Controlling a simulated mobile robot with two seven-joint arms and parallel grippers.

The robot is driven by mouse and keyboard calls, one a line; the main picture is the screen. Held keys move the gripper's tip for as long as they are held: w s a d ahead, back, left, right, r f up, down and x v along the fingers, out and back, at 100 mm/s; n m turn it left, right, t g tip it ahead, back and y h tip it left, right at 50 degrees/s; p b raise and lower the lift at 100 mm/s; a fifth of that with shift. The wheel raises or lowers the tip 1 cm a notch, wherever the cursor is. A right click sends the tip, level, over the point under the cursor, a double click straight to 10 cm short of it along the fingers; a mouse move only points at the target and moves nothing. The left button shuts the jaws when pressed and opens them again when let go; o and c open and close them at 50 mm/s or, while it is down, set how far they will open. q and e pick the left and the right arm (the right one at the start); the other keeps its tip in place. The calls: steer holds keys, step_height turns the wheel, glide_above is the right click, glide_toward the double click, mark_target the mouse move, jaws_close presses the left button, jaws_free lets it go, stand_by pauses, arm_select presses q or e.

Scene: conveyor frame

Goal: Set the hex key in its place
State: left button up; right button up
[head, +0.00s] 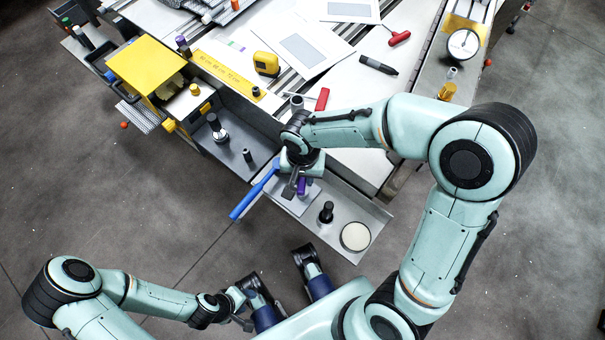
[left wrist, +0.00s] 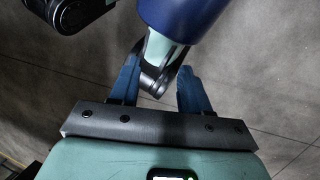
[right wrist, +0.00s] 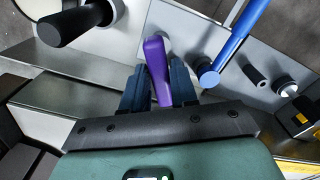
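Two red T-shaped handles with thin shafts look like hex keys: one red T-handle (head: 399,38) lies on the white worktop, another red T-handle (head: 322,99) lies near the worktop's front edge. My right gripper (right wrist: 158,88) is low over the front tray, its fingers close on both sides of a purple handle (right wrist: 157,62). The purple handle also shows in the head view (head: 302,186). I cannot tell whether it belongs to a hex key; its lower end is hidden. My left gripper (left wrist: 158,85) is open and empty, away from the bench near my base.
A blue-handled tool (head: 252,192) lies across the tray's edge beside my right gripper. The tray (head: 305,220) also holds a black knobbed piece (head: 326,211) and a round pale disc (head: 355,236). A yellow stand (head: 147,65) is at the left.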

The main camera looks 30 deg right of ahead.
arm_select(q)
steer(key=shift+s+f, duration=0.1)
steer(key=shift+f, duration=0.55)
arm_select(e)
steer(key=shift+o, duration=1.2)
steer(key=shift+f, duration=0.2)
arm_select(q)
steer(key=shift+a, duration=0.1)
arm_select(e)
steer(key=shift+r+p, duration=0.3)
steer(key=shift+r, duration=0.65)
arm_select(q)
step_height(320, 180, up, 4)
steer(key=p, duration=0.3)
steer(key=shift+f, duration=0.15)
arm_select(e)
step_height(320, 180, up, 12)
arm_select(q)
steer(key=shift+d, duration=0.2)
arm_select(e)
steer(key=shift+f, duration=0.1)
